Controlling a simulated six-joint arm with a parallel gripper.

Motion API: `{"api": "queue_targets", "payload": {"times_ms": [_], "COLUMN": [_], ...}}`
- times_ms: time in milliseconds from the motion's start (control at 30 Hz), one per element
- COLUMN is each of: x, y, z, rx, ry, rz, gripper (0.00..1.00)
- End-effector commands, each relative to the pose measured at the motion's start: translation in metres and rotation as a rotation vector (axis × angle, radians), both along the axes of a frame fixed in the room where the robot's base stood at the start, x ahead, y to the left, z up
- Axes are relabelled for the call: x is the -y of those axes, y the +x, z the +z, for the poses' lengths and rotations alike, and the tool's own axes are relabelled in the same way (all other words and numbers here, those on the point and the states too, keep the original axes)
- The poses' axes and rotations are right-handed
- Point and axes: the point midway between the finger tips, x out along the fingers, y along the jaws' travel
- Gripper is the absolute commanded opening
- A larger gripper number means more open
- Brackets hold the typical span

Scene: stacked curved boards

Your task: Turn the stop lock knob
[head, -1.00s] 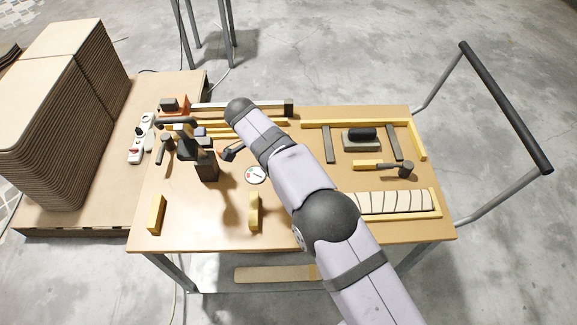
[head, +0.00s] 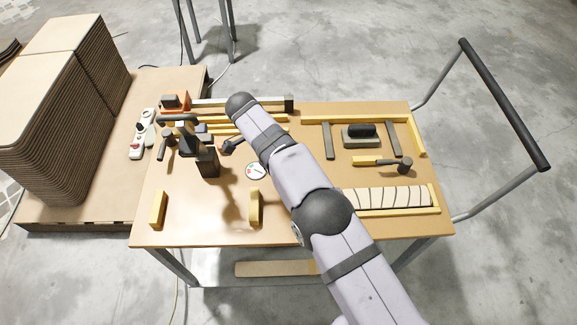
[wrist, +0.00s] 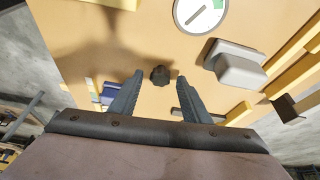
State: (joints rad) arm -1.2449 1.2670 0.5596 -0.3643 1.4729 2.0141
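A small dark lobed knob (wrist: 160,75) shows in the wrist view against the tan board, most likely the stop lock knob. My gripper (wrist: 160,76) is open, with one finger on each side of the knob in the picture. A gap shows between the knob and each fingertip. I cannot tell whether the tips are level with the knob or above it. A round white dial (wrist: 200,12) with a green patch lies beyond the knob; the head view also shows it (head: 256,170). In the head view I cannot make out the knob or my fingers clearly.
A grey block (wrist: 236,64) stands right of the knob in the wrist view. The head view shows a wooden table (head: 300,238) with a mallet (head: 400,165), a black-handled tool (head: 361,135) and yellow bars (head: 158,208). Stacked curved boards (head: 50,130) stand at left.

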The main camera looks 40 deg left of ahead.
Motion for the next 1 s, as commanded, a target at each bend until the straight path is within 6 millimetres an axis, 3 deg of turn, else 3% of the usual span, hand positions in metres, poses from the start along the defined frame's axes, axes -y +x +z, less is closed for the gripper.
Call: {"api": "queue_targets", "payload": {"times_ms": [367, 833, 1000], "x": [0.0, 0.0, 0.0], "y": [0.0, 0.0, 0.0], "z": [0.011, 0.083, 0.097], "rx": [0.001, 0.001, 0.001], "ry": [0.0, 0.002, 0.001], "rz": [0.0, 0.0, 0.0], "gripper": [0.43, 0.43, 0.43]}}
